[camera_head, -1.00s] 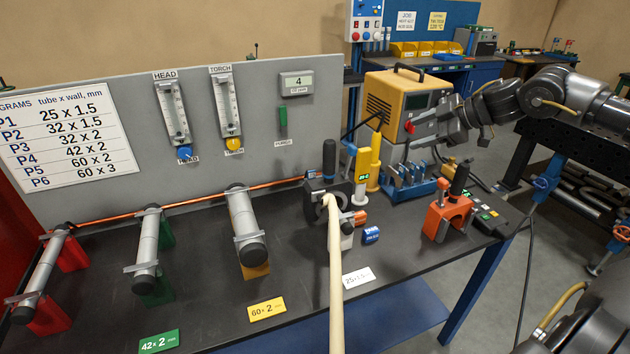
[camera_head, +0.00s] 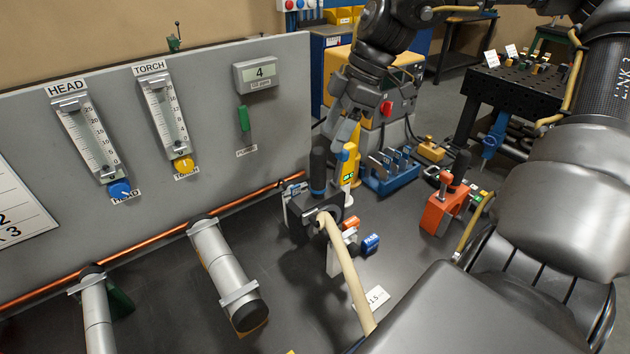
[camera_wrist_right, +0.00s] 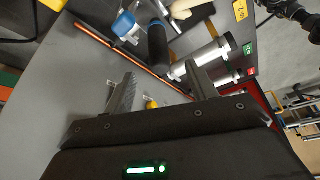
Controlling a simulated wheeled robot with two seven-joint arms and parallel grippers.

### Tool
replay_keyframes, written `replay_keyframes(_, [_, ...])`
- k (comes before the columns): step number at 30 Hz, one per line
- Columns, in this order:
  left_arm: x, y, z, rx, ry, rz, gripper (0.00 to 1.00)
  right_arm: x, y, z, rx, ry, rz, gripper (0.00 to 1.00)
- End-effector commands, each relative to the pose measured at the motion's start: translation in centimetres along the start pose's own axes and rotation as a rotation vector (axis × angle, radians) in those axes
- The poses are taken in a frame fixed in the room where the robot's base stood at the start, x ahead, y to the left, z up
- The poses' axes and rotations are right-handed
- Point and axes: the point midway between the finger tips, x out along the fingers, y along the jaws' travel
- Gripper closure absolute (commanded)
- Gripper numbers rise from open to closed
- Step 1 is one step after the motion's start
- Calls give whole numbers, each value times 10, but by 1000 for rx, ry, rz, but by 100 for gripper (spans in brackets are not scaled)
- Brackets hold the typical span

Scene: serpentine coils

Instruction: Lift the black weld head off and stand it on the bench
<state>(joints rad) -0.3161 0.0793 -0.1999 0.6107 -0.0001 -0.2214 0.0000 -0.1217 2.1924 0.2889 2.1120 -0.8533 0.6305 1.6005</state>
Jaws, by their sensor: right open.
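The black weld head (camera_head: 316,211) sits on the dark bench around the end of the thin copper tube, with a beige hose (camera_head: 346,266) running from its front. Its upright black handle (camera_head: 318,172) rises from the top and also shows in the right wrist view (camera_wrist_right: 157,46). My right gripper (camera_head: 340,132) is open and empty, just above and right of the handle in the head view. In the wrist view the handle lies beyond the gap between its fingertips (camera_wrist_right: 160,84), apart from both. My left gripper is not in view.
A yellow post (camera_head: 349,163) stands close behind the weld head. A blue rack (camera_head: 391,172) and an orange clamp (camera_head: 444,212) stand to the right. The grey panel (camera_head: 215,115) closes off the back.

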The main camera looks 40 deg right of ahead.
Motion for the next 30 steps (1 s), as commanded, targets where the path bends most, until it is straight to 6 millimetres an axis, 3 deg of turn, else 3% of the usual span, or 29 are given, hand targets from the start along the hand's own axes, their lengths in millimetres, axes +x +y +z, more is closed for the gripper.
replay_keyframes(5, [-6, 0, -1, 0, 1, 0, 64, 27, -1, 1, 2, -2, -4, 43])
replay_keyframes(12, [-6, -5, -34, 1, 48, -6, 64, 39, -1, 1, 2, 2, 1, 43])
replay_keyframes(16, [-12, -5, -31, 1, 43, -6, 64, 44, -2, 1, 2, 1, -2, 43])
replay_keyframes(21, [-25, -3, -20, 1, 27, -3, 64, 66, -6, 1, 3, 1, -5, 43])
replay_keyframes(30, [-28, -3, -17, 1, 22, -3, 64, 91, -5, 2, 2, 2, 0, 43])
